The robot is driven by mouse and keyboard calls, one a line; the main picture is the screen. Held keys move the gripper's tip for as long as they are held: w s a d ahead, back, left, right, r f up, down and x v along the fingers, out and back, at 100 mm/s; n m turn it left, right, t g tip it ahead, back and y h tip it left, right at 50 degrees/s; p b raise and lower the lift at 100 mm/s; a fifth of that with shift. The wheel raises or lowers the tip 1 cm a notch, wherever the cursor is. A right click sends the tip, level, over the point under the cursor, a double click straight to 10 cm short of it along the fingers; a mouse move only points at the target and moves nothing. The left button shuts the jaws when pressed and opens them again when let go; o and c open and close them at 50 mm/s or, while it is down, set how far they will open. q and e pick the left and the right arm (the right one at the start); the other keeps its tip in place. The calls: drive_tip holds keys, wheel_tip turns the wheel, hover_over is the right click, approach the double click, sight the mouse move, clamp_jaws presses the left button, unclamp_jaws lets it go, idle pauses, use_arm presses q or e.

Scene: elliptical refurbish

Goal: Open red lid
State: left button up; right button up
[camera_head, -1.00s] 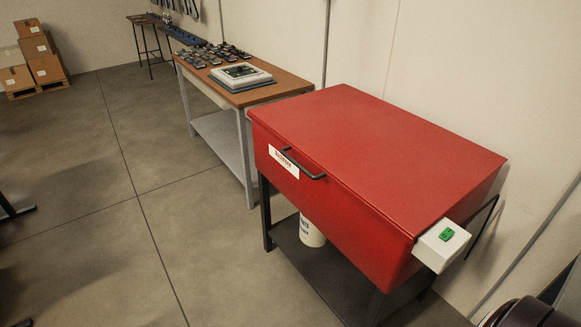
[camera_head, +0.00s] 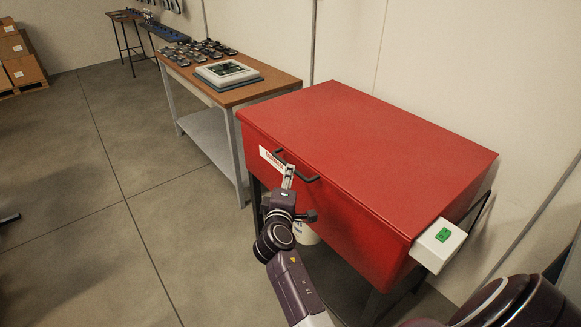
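The red lid (camera_head: 370,130) is the large flat top of a red box (camera_head: 345,225), and it lies down closed. A dark bar handle (camera_head: 311,179) is at the lid's front edge, beside a white label (camera_head: 268,158).
A white switch box with a green switch (camera_head: 443,235) sticks out at the box's right end. A wooden-topped table (camera_head: 275,84) with a device (camera_head: 228,72) and several small parts stands behind left. A wall is close behind the box.

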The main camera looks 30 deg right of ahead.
drive_tip(key=x, duration=0.6)
drive_tip(key=shift+w+d+f, duration=0.15)
drive_tip(key=shift+w+d, duration=0.05)
drive_tip(key=shift+w, duration=0.1)
drive_tip(key=shift+c, duration=0.5)
clamp_jaws()
